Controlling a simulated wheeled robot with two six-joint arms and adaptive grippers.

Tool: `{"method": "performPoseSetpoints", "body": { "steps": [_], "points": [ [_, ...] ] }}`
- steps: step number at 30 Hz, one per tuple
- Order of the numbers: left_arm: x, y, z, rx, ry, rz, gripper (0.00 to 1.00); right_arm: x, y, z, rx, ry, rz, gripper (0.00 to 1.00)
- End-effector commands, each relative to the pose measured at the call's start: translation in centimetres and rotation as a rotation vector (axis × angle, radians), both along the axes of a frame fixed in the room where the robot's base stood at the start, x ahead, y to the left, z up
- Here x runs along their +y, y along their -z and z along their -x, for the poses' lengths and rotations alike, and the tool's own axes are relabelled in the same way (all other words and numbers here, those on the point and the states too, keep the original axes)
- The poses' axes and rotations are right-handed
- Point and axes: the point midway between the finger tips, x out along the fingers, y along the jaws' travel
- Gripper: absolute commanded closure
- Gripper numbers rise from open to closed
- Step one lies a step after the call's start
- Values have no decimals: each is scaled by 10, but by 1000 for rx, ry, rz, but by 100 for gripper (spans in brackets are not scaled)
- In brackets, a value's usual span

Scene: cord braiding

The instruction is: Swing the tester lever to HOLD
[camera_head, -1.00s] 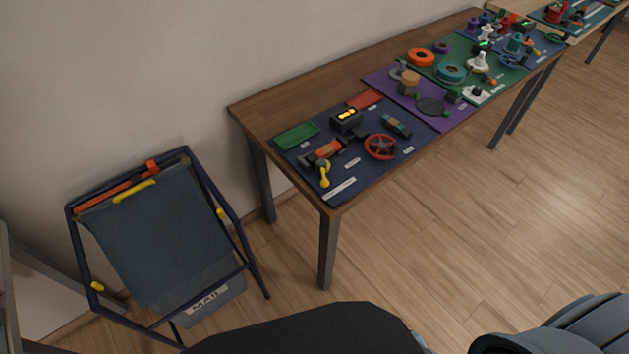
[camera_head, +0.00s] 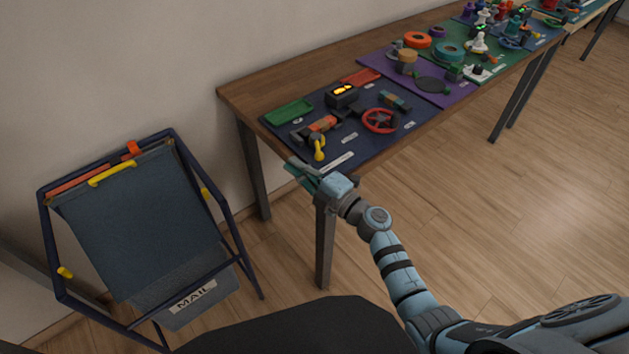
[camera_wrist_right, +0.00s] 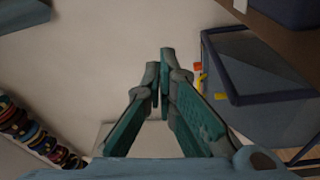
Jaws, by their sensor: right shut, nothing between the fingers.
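The tester (camera_head: 322,124) stands at the left front of the dark blue mat (camera_head: 377,149) on the wooden table. Its yellow lever (camera_head: 319,149) points toward the table's front edge. My right gripper (camera_head: 294,168) is in front of the table's near left corner, apart from the lever. In the right wrist view its fingers (camera_wrist_right: 164,68) are together with nothing between them; the lever is not seen there. The HOLD mark is too small to read. My left gripper is in neither view.
A purple mat (camera_head: 401,74) lies farther along. A blue mail bag on a frame (camera_head: 140,222) stands on the floor at left.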

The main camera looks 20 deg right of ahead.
Motion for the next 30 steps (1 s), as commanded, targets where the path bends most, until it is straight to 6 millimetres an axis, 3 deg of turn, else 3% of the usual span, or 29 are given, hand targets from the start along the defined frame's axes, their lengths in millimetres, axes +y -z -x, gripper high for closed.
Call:
{"method": "performPoseSetpoints", "body": {
  "steps": [3,7,30],
  "points": [
    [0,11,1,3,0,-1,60,-24,10,-2,3,4,8,100],
    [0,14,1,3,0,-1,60,-35,10,-4,2,5,6,100],
    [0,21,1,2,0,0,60,-53,10,0,3,-34,5,100]
  ]
}}
